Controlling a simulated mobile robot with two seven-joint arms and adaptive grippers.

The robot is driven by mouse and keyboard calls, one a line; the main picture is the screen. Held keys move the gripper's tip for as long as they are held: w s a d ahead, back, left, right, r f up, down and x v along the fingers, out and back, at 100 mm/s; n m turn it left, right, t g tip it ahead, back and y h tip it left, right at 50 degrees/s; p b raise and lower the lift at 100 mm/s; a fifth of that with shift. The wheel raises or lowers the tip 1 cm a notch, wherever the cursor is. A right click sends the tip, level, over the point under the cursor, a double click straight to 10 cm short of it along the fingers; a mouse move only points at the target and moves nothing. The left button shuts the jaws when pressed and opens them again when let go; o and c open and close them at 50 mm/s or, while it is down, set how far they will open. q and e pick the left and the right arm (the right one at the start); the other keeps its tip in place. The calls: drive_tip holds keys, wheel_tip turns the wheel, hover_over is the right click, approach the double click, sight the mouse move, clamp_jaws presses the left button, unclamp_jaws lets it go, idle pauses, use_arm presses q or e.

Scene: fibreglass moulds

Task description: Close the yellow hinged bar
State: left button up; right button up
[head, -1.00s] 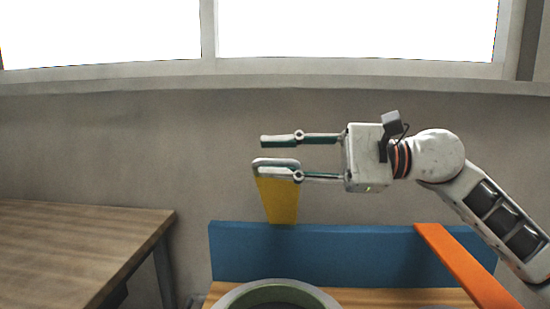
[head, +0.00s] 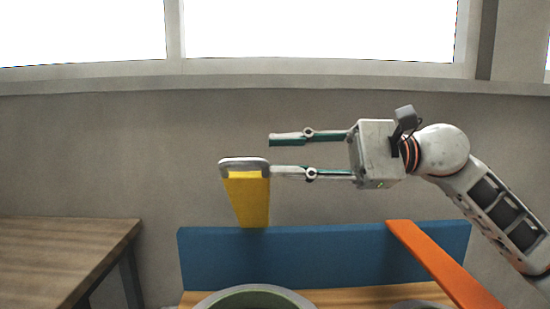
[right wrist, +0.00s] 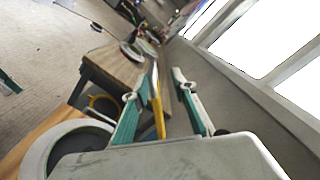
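The yellow hinged bar (head: 247,200) stands nearly upright, with a grey cap at its top, above the blue bar (head: 290,256). My right gripper (head: 279,156) is open, its two green fingers pointing left. Its lower finger ends at the right edge of the yellow bar's top; I cannot tell whether they touch. The upper finger is above and to the right of the cap. In the right wrist view the yellow bar (right wrist: 158,112) appears between the spread fingers (right wrist: 157,82). A green finger-like piece at that view's left edge may be my left gripper (right wrist: 8,83).
An orange bar (head: 440,262) slants up at the right, across the blue bar. A round green-grey mould (head: 255,298) sits in front on a wooden surface (head: 375,296). A wooden table (head: 65,255) stands at the left. The wall behind is bare below the window.

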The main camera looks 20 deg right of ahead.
use_arm(q)
drive_tip(key=shift+s+f, duration=0.15)
drive_tip(key=shift+f, duration=0.35)
use_arm(e)
drive_tip(key=shift+v, duration=1)
use_arm(q)
drive_tip(key=shift+r, duration=0.15)
